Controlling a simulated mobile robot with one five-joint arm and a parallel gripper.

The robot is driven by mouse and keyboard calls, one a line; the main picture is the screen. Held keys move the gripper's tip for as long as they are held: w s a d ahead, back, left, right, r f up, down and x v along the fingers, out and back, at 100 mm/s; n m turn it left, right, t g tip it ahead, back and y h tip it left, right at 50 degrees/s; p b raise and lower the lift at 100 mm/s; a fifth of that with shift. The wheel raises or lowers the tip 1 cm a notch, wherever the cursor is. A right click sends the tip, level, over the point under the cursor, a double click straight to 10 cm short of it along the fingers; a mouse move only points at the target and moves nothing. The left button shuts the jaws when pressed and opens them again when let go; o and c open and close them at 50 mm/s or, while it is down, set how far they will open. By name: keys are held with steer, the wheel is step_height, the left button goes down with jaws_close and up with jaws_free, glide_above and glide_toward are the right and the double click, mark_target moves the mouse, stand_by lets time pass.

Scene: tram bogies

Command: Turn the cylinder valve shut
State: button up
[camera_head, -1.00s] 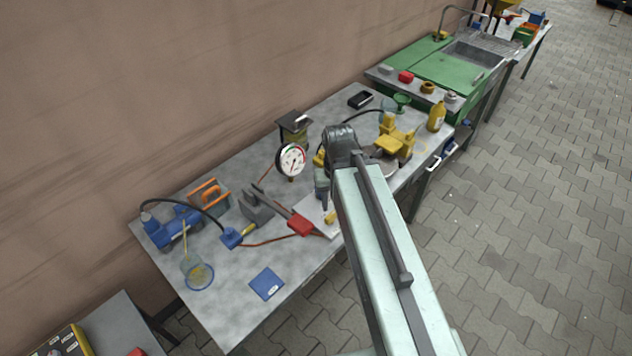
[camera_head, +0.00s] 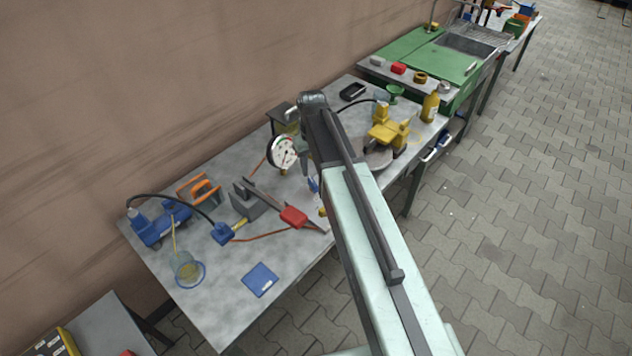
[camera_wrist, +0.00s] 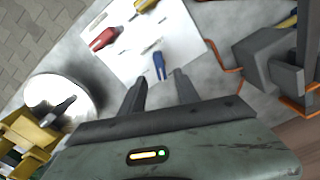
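I cannot make out for sure which thing is the cylinder valve. A round white pressure gauge (camera_head: 282,152) stands upright near the back of the grey workbench (camera_head: 225,325), just left of my arm in the head view. My gripper (camera_wrist: 160,82) shows in the wrist view with its two dark fingers apart and nothing between them. It is over the bench, near a white sheet (camera_wrist: 186,45). A small blue item (camera_wrist: 159,65) lies on the sheet just beyond the fingertips. In the head view my arm hides the gripper.
A grey vise (camera_head: 245,197), a blue hosed unit (camera_head: 158,225), a glass beaker (camera_head: 187,270) and a blue pad (camera_head: 260,280) are on the bench's left. A yellow machine (camera_head: 388,130) and yellow bottle (camera_head: 430,107) stand on its right. A green sink unit (camera_head: 425,58) lies beyond.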

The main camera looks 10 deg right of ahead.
mark_target(313, 181)
step_height(313, 181, down, 6)
steer(key=b, duration=0.5)
steer(key=shift+f, duration=0.2)
steer(key=shift+r, duration=0.1)
